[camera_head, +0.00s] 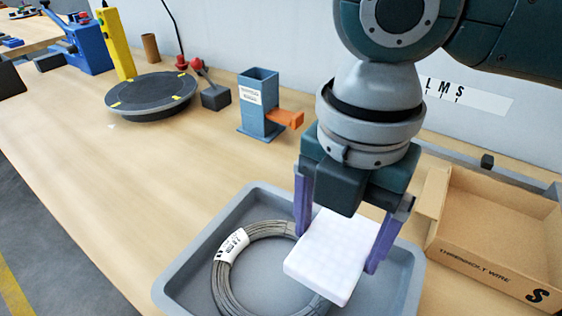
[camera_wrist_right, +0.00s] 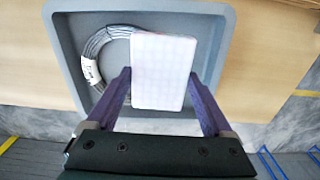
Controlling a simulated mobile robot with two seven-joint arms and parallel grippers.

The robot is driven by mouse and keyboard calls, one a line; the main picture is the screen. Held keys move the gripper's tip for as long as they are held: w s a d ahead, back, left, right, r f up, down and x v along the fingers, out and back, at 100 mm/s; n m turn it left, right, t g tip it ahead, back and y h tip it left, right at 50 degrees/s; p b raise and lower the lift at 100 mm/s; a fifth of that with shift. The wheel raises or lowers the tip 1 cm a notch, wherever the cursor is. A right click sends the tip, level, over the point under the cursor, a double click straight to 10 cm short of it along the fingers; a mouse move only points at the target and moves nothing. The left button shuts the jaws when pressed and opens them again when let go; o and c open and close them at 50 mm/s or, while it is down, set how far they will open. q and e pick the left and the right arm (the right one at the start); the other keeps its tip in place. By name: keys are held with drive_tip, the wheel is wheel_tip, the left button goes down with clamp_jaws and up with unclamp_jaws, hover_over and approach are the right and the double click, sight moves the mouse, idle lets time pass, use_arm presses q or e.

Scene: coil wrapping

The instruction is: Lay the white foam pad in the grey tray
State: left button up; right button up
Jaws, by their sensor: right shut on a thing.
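The white foam pad (camera_head: 332,258) is a flat square block held between the purple fingers of my right gripper (camera_head: 338,232). It is over the right part of the grey tray (camera_head: 180,277), and I cannot tell how far above the floor. In the right wrist view the pad (camera_wrist_right: 163,70) sits between the fingers (camera_wrist_right: 163,98), in front of the tray (camera_wrist_right: 62,48). A coil of grey wire (camera_head: 226,275) with a white label lies in the tray, partly hidden by the pad. It also shows in the right wrist view (camera_wrist_right: 88,52). My left gripper is not in view.
A cardboard box (camera_head: 490,262) stands right of the tray. Behind are a black round turntable (camera_head: 150,92), a blue holder (camera_head: 258,105) with an orange part, and a yellow post (camera_head: 116,45). The wooden table left of the tray is clear.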

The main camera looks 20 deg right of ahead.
sight(333, 259)
wheel_tip(333, 259, down, 4)
drive_tip(key=shift+f+b, duration=0.2)
drive_tip(key=shift+b, duration=0.2)
drive_tip(key=shift+f, duration=0.1)
